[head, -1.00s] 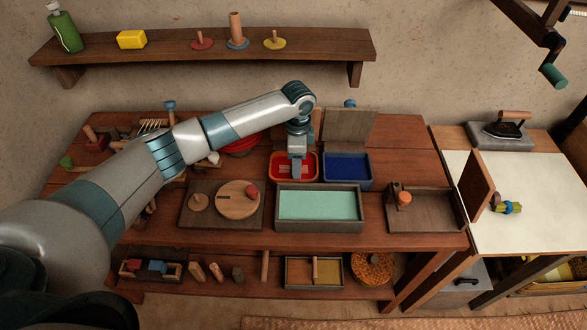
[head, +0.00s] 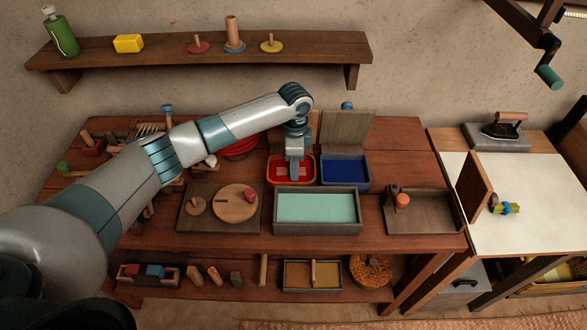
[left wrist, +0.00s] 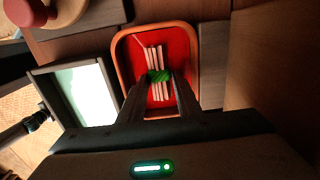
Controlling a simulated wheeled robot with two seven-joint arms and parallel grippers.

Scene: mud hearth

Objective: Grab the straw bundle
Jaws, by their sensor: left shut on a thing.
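A straw bundle (left wrist: 157,58) of several pale sticks with a green band lies in the red tray (left wrist: 118,62) in the left wrist view. My left gripper (head: 294,179) points down into the same red tray (head: 271,172) in the head view. In the left wrist view its two fingers (left wrist: 158,86) are on either side of the bundle at the green band, shut on it. The bundle is hidden behind the gripper in the head view. I cannot tell whether it is lifted off the tray floor. My right gripper is not in view.
A blue tray (head: 346,183) stands right of the red one. A box with a pale green surface (head: 318,228) is in front. A round wooden board (head: 231,213) lies to the left.

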